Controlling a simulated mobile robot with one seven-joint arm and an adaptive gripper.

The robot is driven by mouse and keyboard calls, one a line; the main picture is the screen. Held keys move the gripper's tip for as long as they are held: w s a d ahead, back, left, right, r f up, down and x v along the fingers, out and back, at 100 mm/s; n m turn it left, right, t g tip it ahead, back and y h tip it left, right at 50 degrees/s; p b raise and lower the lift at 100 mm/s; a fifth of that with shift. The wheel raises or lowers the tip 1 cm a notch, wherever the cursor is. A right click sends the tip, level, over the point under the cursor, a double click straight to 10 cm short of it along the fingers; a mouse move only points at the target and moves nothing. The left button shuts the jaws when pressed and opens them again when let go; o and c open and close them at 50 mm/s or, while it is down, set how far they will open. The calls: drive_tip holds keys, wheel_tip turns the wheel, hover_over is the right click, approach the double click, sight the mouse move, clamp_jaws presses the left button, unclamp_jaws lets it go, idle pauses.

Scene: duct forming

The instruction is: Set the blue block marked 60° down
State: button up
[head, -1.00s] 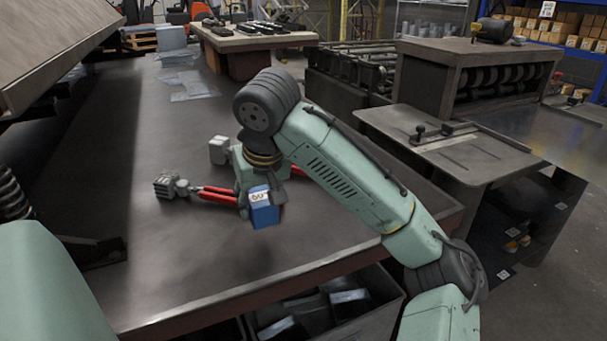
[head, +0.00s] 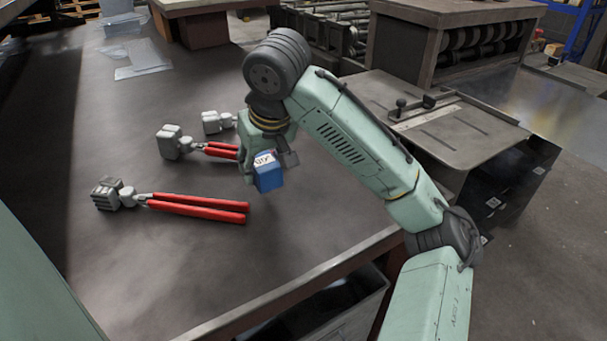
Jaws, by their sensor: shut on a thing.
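The blue block (head: 268,178) has a white label on its upper face; the marking on it is too small to read surely. My gripper (head: 270,160) is shut on the block and holds it over the dark metal table (head: 150,270), towards its right front part. Whether the block's underside touches the table I cannot tell. Part of the block is hidden by the gripper's fingers.
A red-handled tool (head: 195,207) lies on the table left of the block. Another red-handled tool (head: 205,150) lies behind it, partly hidden by my gripper, near a further grey tool head (head: 217,121). Clear sheets (head: 140,60) lie farther back. The table's front left is bare.

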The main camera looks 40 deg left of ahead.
drive_tip(key=w+d, duration=0.1)
drive_tip(key=d, duration=0.1)
drive_tip(key=w+d+p, duration=0.1)
drive_tip(key=w+d, duration=0.3)
drive_tip(key=shift+w+d+f, duration=0.25)
drive_tip(key=shift+d+f, duration=0.1)
drive_tip(key=shift+d, duration=0.05)
drive_tip(key=shift+w+d+f+p, duration=0.15)
drive_tip(key=shift+f+p, duration=0.1)
drive_tip(key=shift+f, duration=0.7)
drive_tip(key=shift+w+d+f+p, duration=0.1)
drive_tip(key=shift+f+p, duration=0.1)
drive_tip(key=shift+f, duration=0.7)
drive_tip(key=shift+f, duration=0.1)
drive_tip(key=o, duration=1.4)
drive_tip(key=shift+o, duration=0.2)
